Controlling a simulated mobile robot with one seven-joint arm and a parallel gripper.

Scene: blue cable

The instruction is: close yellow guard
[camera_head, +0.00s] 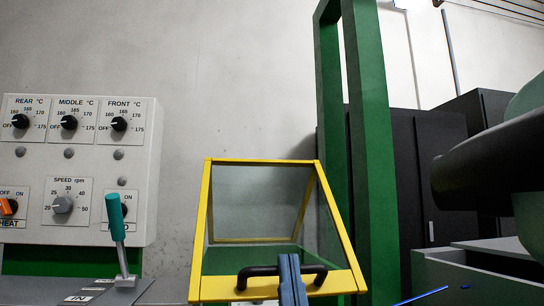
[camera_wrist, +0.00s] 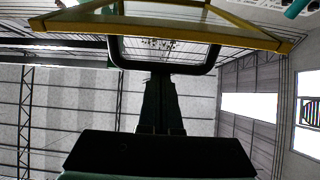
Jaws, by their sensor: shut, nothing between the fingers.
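The yellow guard (camera_head: 342,225) is a yellow frame with clear panels, in the lower middle of the head view. Its black handle (camera_head: 258,271) is on its lower front bar. My gripper (camera_head: 289,262), with blue fingers, is shut and empty at the middle of the handle, overlapping it in view. In the wrist view the guard's yellow bar (camera_wrist: 160,28) crosses the top. The handle loop (camera_wrist: 214,58) hangs from it, right at the tip of my dark fingers (camera_wrist: 162,82). I cannot tell whether they touch.
A control panel (camera_head: 80,170) with knobs is on the left. A green post (camera_head: 368,130) rises right of the guard. A blue cable (camera_head: 422,296) lies at lower right, near a grey box (camera_head: 470,275).

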